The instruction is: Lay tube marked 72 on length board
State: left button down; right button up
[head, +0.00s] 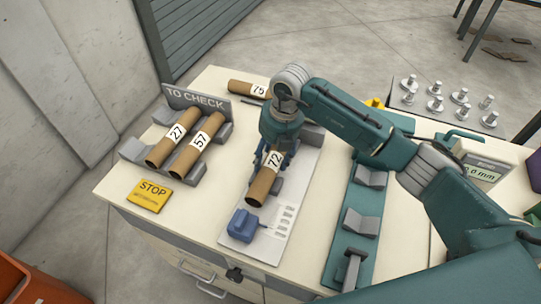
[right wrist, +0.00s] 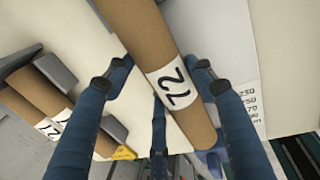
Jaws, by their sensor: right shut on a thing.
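The tube marked 72 (head: 262,186) is a brown cardboard tube with a white label; it also shows in the right wrist view (right wrist: 158,50). My right gripper (head: 271,160) is shut on it from above, its blue fingers on either side in the right wrist view (right wrist: 162,80). The length board, which I take to be the white board (head: 295,205) with printed marks, grey supports and a blue block (head: 242,225), is under the tube. The tube's near end points toward the blue block. I cannot tell whether the tube touches the supports. My left gripper is out of view.
Tubes 27 (head: 166,146) and 57 (head: 198,146) lie in the TO CHECK rack (head: 132,151). Tube 75 (head: 248,89) lies at the back. A green fixture (head: 340,232) with grey V-blocks stands to the right.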

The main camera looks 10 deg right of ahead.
aim_at(278, 160)
jog(key=o, duration=1.2)
jog(key=shift+o, duration=0.2)
notch_tip(278, 160, up, 12)
jog(key=s+d, duration=0.1)
jog(key=shift+d, duration=0.4)
